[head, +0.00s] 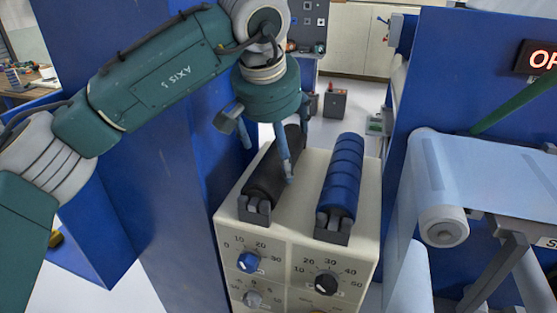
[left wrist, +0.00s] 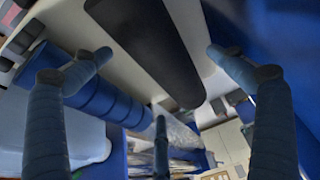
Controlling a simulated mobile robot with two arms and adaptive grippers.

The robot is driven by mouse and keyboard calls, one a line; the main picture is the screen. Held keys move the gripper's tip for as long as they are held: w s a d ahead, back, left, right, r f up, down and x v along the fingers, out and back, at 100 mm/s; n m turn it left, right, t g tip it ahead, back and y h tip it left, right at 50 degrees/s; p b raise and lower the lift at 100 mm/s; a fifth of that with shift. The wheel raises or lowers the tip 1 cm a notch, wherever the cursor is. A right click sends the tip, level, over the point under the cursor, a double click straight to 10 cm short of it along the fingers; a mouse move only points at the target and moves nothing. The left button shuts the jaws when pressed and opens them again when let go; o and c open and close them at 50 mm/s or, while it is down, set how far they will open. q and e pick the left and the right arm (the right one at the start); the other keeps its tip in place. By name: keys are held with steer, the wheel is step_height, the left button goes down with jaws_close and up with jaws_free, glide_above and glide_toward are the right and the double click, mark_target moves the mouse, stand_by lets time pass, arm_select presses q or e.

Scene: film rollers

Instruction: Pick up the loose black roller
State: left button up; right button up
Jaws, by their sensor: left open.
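The black roller (head: 264,182) lies lengthwise on top of a cream control cabinet, its near end at a grey bracket (head: 254,210). My left gripper (head: 268,160) is open above the roller, pointing down, with a blue finger in front of the roller's right side. In the left wrist view the roller (left wrist: 150,45) shows between the spread fingers of the gripper (left wrist: 160,72), with a gap on both sides. The fingers do not appear closed on it. The roller's far end is partly hidden by the gripper in the head view. My right gripper is not in view.
A ribbed blue roller (head: 342,178) lies parallel, just right of the black one, in its own bracket. The cabinet front (head: 288,262) carries several knobs. A blue machine wall stands close on the left; a film web (head: 465,180) on a white roller is at the right.

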arm_select(q)
steer(key=p+x, duration=0.1)
steer(key=x, duration=0.1)
steer(key=p+x, duration=0.1)
steer(key=x, duration=0.1)
steer(key=shift+w+d+f, duration=0.15)
steer(key=shift+w+d, duration=0.05)
steer(key=shift+d, duration=0.05)
steer(key=shift+w+f, duration=0.15)
steer(key=shift+f, duration=0.35)
steer(key=c, duration=1.6)
steer(key=shift+r, duration=0.1)
steer(key=shift+c, duration=1)
steer(key=shift+w, duration=0.1)
